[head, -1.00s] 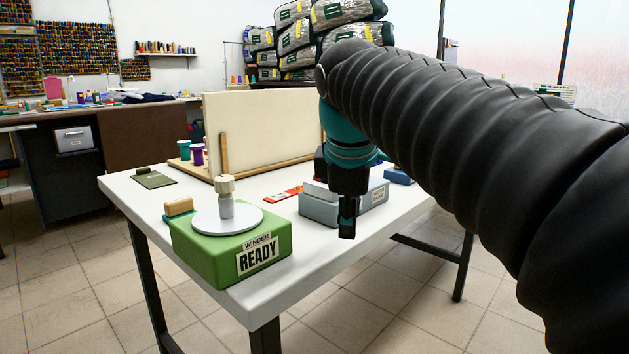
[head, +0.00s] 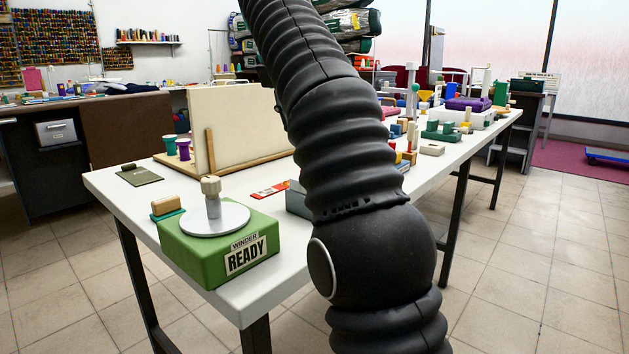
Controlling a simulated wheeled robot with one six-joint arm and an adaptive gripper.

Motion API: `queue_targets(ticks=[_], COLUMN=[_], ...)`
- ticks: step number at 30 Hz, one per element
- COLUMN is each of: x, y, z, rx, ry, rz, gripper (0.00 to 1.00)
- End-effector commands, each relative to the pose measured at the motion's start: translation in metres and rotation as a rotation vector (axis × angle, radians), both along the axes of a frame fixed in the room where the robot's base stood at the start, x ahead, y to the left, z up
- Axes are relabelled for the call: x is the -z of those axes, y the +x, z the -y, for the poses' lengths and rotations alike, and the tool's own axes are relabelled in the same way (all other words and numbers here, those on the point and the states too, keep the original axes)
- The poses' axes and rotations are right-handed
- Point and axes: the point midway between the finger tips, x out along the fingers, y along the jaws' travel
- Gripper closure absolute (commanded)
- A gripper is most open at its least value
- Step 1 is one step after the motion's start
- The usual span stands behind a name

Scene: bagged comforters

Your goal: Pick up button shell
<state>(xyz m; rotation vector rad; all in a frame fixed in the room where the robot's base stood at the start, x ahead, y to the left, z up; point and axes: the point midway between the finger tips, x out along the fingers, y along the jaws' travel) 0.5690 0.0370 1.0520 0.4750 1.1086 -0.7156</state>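I cannot pick out a button shell in the head view. My gripper is not in view; my black ribbed arm crosses the middle of the picture and hides part of the table. A grey box (head: 298,200) on the white table (head: 225,182) is mostly hidden behind the arm. A red card (head: 270,190) lies on the table just left of that box. Small coloured parts lie to the right of the arm, too small to tell apart.
A green winder (head: 225,260) labelled READY stands at the near table corner. Behind it are an upright cream board (head: 235,125), a purple spool (head: 183,149) and a dark green pad (head: 139,176). Small fixtures, including a green one (head: 440,131), crowd the table's far right.

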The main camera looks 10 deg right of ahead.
Motion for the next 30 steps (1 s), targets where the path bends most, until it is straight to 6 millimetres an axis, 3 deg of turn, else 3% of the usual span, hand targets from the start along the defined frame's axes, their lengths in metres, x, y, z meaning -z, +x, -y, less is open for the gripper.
queue_targets(ticks=[18,26,30], x=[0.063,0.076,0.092], y=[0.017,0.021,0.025], z=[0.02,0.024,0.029], rx=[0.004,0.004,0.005], ry=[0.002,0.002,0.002], rz=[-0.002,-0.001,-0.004], gripper=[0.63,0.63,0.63])
